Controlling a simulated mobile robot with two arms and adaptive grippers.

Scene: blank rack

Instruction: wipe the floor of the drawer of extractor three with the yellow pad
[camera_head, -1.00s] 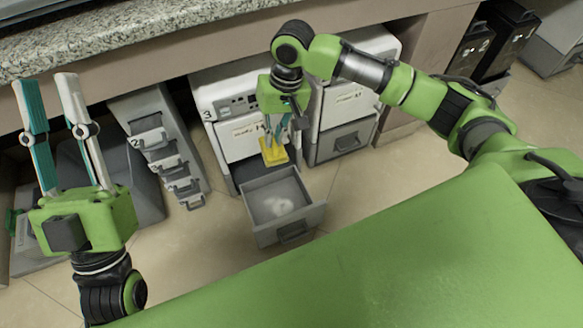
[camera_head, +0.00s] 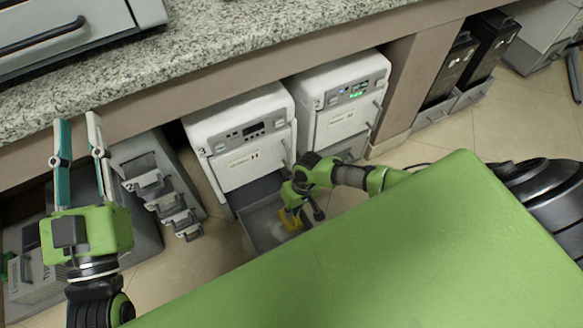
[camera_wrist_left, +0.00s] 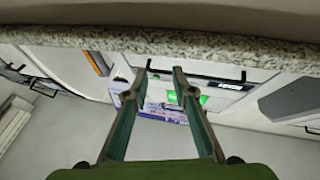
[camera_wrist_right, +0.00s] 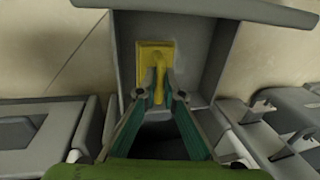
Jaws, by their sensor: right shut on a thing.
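Extractor three (camera_head: 240,150) is a white unit marked 3 under the counter. Its grey drawer (camera_head: 258,222) is pulled out below it. My right gripper (camera_wrist_right: 157,88) is shut on the upright grip of the yellow pad (camera_wrist_right: 150,52). It holds the pad inside the drawer, which the right wrist view shows from above (camera_wrist_right: 212,48). I cannot tell whether the pad touches the drawer floor. In the head view my right arm partly hides the drawer and pad (camera_head: 288,220). A pale patch shows on the drawer floor beside the pad. My left gripper (camera_head: 77,125) is open and empty, pointing up.
A second white unit (camera_head: 340,105) with a lit green display stands right of extractor three. A grey rack of small bins (camera_head: 165,190) stands to its left. The granite counter (camera_head: 220,45) overhangs them. Black units (camera_head: 450,75) stand at the far right. Tiled floor lies between.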

